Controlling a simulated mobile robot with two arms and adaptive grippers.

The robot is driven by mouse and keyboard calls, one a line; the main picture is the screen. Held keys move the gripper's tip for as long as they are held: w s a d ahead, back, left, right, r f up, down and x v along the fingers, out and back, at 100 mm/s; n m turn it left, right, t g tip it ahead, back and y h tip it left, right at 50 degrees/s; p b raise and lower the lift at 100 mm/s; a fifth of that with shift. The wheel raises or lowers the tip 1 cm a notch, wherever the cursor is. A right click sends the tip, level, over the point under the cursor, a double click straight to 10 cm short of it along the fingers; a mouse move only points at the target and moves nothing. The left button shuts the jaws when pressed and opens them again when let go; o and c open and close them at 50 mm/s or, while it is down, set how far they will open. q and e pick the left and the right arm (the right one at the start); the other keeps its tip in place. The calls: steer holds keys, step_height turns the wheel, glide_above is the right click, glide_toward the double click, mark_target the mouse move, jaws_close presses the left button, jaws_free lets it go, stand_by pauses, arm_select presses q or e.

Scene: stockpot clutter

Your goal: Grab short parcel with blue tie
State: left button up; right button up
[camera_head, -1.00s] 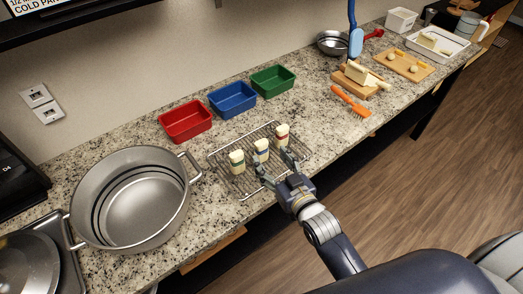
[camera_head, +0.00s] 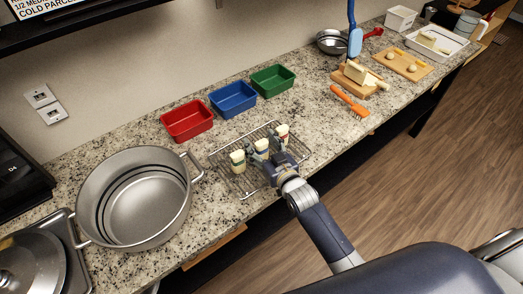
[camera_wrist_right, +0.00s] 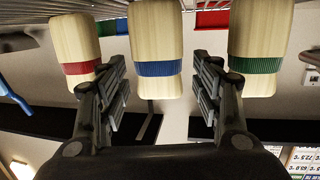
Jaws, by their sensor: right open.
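Three short cream parcels stand upright on a wire rack (camera_head: 229,182). The one with the blue tie (camera_head: 261,146) is in the middle; in the right wrist view it (camera_wrist_right: 156,45) shows between my fingers. The green-tied parcel (camera_head: 238,161) is to its left and the red-tied parcel (camera_head: 282,133) to its right in the head view. My right gripper (camera_head: 266,154) is open, with one finger on each side of the blue-tied parcel; gaps show beside it in the wrist view. My left gripper is out of view.
Red (camera_head: 188,133), blue (camera_head: 233,111) and green (camera_head: 273,93) bins stand behind the rack. A big steel pot (camera_head: 137,240) is at left. Cutting boards, an orange-handled tool (camera_head: 350,101) and a bowl (camera_head: 331,47) are farther right. Free counter lies between rack and boards.

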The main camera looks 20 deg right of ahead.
steer(key=c, duration=1.2)
steer(key=shift+r, duration=0.15)
